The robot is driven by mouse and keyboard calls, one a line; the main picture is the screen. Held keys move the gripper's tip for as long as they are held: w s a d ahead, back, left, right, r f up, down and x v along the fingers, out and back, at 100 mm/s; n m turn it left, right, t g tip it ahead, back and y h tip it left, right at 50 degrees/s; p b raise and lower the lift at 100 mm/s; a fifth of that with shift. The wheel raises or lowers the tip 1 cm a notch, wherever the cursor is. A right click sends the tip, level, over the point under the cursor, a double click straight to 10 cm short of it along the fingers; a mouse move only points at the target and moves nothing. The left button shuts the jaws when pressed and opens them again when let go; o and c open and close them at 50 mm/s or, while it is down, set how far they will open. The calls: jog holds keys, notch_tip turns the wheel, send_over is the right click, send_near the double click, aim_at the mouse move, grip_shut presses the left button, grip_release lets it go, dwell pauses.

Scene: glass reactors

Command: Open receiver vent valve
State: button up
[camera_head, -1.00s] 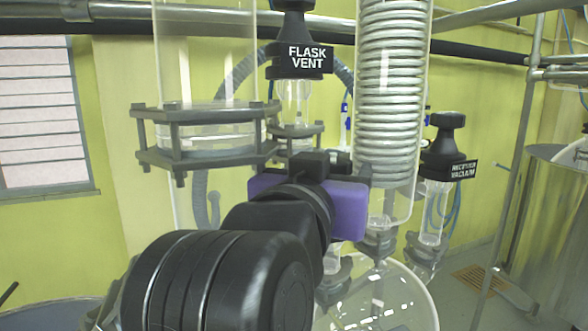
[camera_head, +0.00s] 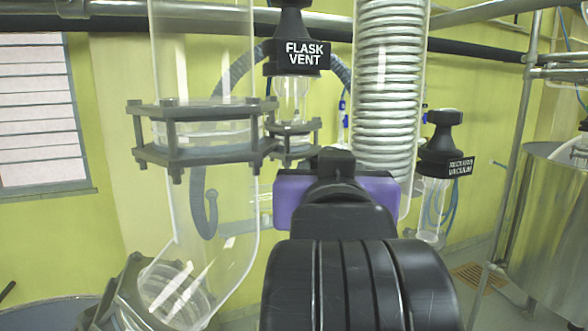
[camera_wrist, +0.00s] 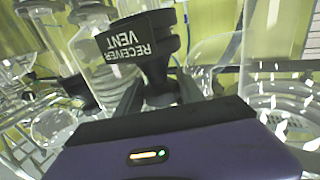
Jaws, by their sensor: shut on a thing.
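The receiver vent valve (camera_wrist: 136,38) shows in the wrist view as a black knob with a white "RECEIVER VENT" label, upside down in the picture. My gripper (camera_wrist: 160,92) has its two grey fingers on either side of the narrower black part under the label and is shut on it. In the head view my arm and the purple gripper body (camera_head: 290,200) stand in front of the glass column. They hide the fingertips and the receiver vent valve there.
The flask vent valve (camera_head: 303,55) hangs above my gripper, and the receiver vacuum valve (camera_head: 446,150) stands to its right. A glass coil condenser (camera_head: 388,90) is close behind. A bolted flange (camera_head: 195,150) joins the glass column at left. A steel tank (camera_head: 550,220) is at far right.

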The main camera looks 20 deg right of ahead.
jog(key=n+y+b, duration=0.1)
jog(key=y, duration=0.1)
jog(key=n+t+y+b, duration=0.1)
jog(key=shift+s+d+f+n+t+y+b, duration=0.1)
jog(key=shift+d+f+n+t+y+b, duration=0.1)
jog(key=shift+n+t+y+b, duration=0.15)
jog(key=shift+r+n+y+b, duration=0.1)
jog(key=shift+n+y+b, duration=0.7)
jog(key=shift+y, duration=0.45)
jog(key=n+y, duration=0.1)
jog(key=y, duration=0.1)
jog(key=n+y, duration=0.1)
jog(key=shift+r+y, duration=0.2)
jog(key=shift+y, duration=0.2)
jog(key=shift+a+n+g+y+p, duration=0.1)
jog(key=shift+n+g+y+p, duration=0.45)
jog(key=shift+n+y, duration=1.7)
jog(key=shift+g+y, duration=0.3)
jog(key=shift+y, duration=0.25)
jog(key=o, duration=1.4)
jog(key=shift+f+m+b, duration=0.15)
jog(key=shift+m+b, duration=0.15)
jog(key=shift+m, duration=0.1)
